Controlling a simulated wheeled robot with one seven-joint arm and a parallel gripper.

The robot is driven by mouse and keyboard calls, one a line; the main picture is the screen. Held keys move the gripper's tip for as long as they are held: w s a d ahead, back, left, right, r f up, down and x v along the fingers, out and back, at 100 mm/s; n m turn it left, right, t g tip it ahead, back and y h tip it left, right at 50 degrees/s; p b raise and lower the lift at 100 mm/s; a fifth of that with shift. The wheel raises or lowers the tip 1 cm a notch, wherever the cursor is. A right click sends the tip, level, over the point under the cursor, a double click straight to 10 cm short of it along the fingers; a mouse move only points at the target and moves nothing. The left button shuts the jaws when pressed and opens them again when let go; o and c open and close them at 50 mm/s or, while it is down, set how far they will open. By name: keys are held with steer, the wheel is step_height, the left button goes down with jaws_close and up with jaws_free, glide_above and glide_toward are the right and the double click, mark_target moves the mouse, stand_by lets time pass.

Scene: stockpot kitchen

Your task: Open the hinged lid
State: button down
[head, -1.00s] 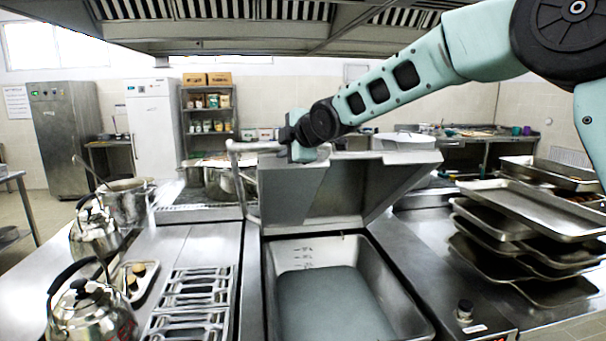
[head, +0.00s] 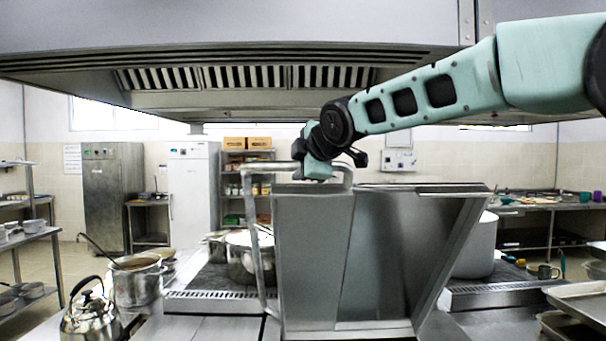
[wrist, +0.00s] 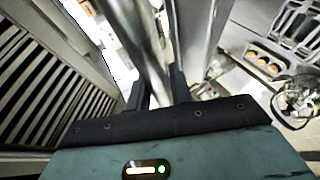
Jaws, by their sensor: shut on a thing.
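The hinged lid (head: 312,262) of the steel pan stands steeply raised in the middle of the head view, its hollow inner side partly showing. A tubular handle (head: 258,240) runs up its left side and bends across the top. My gripper (head: 312,168) is at the handle's top bar. In the wrist view my gripper (wrist: 158,92) has its two fingers on either side of the metal bar (wrist: 150,45), shut on it. The pan's basin is out of the head view.
A ventilation hood (head: 240,75) hangs above and behind the lid. Large pots (head: 245,258) stand left of the lid, and another pot (head: 478,248) on the right. A kettle (head: 90,312) is at the lower left, trays (head: 585,298) at the lower right.

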steer(key=shift+w, duration=0.15)
steer(key=c, duration=1.3)
jaws_free()
steer(key=shift+o, duration=0.2)
steer(key=b+v, duration=0.6)
steer(key=v, duration=1.1)
steer(key=shift+r, duration=0.2)
